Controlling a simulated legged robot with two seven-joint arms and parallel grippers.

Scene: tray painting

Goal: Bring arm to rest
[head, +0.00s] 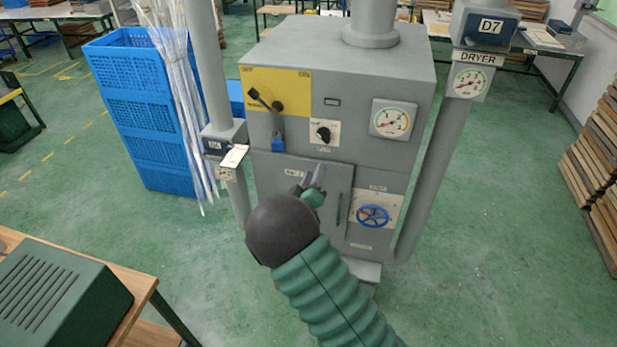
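My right arm, with a green ribbed sleeve and a dark round wrist, reaches up from the bottom edge in the head view. My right gripper (312,176) is in front of the grey cabinet's door (325,220), to the left of the blue handwheel (373,215). Its two fingers look apart, with nothing seen between them. Whether it touches the door I cannot tell. My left arm and gripper are not in view.
The grey dryer cabinet (345,60) stands ahead, with pipes, gauges, a black lever (264,100) and a blue padlock (278,142). Blue crates (130,100) stand to its left. A wooden bench (140,285) with a green box (65,295) is at lower left.

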